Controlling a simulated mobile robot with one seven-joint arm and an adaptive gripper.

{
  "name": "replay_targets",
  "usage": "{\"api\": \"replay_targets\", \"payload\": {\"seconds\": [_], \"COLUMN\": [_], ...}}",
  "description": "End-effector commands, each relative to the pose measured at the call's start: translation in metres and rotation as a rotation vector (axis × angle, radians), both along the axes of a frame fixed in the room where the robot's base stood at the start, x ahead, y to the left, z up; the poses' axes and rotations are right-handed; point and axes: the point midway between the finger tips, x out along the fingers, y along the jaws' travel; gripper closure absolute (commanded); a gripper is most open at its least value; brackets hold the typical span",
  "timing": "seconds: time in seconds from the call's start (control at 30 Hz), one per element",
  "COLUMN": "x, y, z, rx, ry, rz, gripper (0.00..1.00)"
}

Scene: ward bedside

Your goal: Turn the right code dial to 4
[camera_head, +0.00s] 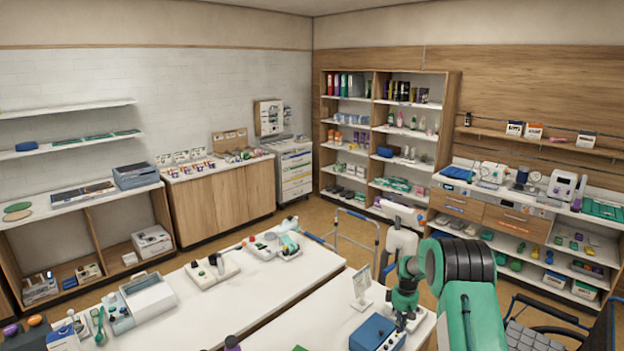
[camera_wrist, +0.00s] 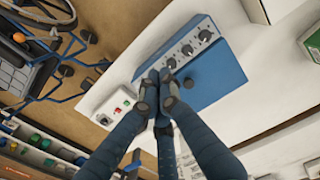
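A blue box (camera_wrist: 215,78) with a light grey panel (camera_wrist: 181,42) lies on the white table in the wrist view. Several dark round dials sit in a row along the panel; one dial (camera_wrist: 205,35) is at the upper right end and another (camera_wrist: 187,50) is beside it. My gripper (camera_wrist: 158,88) is over the lower left end of this row. Its fingertips are close together there and hide that part of the panel. Whether they touch or hold a dial, I cannot tell. The dial markings are too small to read. The box (camera_head: 370,333) also shows in the head view, left of my gripper.
In the head view, a small white sign (camera_head: 361,287) stands behind the box. Another white table (camera_head: 225,300) on the left carries several devices. Shelves line the walls.

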Motion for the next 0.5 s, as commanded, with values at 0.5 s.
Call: {"api": "replay_targets", "payload": {"seconds": [0.5], "x": [0.0002], "y": [0.0001], "z": [-0.0034], "rx": [0.0], "ry": [0.0], "rz": [0.001], "gripper": [1.0]}}
